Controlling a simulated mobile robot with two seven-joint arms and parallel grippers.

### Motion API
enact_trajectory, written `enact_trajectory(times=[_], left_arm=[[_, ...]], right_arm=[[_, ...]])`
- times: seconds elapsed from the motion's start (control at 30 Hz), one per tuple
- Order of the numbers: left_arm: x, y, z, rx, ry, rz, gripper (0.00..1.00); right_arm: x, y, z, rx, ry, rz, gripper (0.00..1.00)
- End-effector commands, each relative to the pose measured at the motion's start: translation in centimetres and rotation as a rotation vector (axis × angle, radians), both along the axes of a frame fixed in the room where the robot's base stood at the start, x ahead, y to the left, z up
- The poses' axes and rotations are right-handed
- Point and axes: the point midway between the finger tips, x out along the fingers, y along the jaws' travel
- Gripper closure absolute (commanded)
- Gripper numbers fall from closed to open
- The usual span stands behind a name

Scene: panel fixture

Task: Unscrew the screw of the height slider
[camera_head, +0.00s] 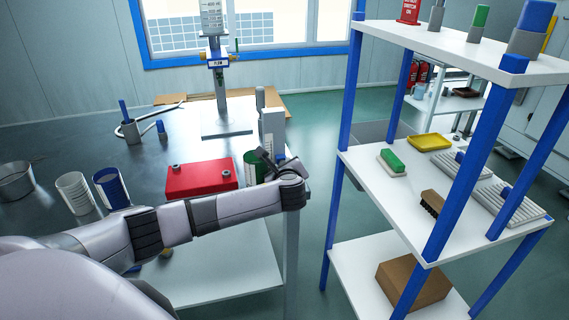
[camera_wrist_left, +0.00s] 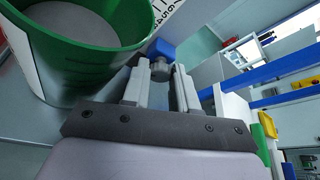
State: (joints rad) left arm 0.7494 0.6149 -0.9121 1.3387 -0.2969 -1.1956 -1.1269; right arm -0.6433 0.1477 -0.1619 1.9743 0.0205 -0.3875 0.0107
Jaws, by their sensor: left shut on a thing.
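My left gripper (camera_head: 266,163) reaches in beside the green cup, at the right edge of the workbench. In the left wrist view its two fingers (camera_wrist_left: 160,76) are on either side of a small grey ribbed screw knob (camera_wrist_left: 160,65) and are shut on it. The blue height slider (camera_wrist_left: 161,47) is right behind the knob, next to a white scale (camera_wrist_left: 172,16) with black numbers. In the head view the upright panel (camera_head: 272,127) stands just behind the gripper. The screw is hidden there. My right gripper is not in view.
The green cup (camera_head: 251,165) stands very close to the left gripper; its rim (camera_wrist_left: 95,42) fills the upper left of the wrist view. A red box (camera_head: 202,180) lies left of it. A white shelf unit (camera_head: 365,165) with blue posts stands to the right.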

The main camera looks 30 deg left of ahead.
Motion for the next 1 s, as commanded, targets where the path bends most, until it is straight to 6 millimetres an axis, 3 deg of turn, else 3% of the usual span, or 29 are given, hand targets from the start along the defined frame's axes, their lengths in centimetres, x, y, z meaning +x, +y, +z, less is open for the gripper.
enact_trajectory(times=[0.23,0.27,0.3,0.33,0.7,1.0], left_arm=[[0.0,0.0,0.0,-0.001,0.0,0.001,1.0],[0.0,0.0,0.0,-0.001,0.0,0.001,0.66],[0.0,0.0,0.0,-0.001,0.0,0.001,0.53],[0.0,0.0,0.0,-0.001,0.0,0.001,0.47],[-0.2,-0.2,0.1,0.001,0.0,-0.001,0.47],[-2.7,-2.2,1.3,0.001,0.001,-0.003,0.47]], right_arm=[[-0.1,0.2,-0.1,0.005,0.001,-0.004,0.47],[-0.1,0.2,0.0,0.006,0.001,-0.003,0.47],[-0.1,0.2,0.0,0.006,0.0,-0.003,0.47],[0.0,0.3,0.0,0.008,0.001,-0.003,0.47],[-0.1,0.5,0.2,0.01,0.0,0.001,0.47],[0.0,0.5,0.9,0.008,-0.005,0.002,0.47]])
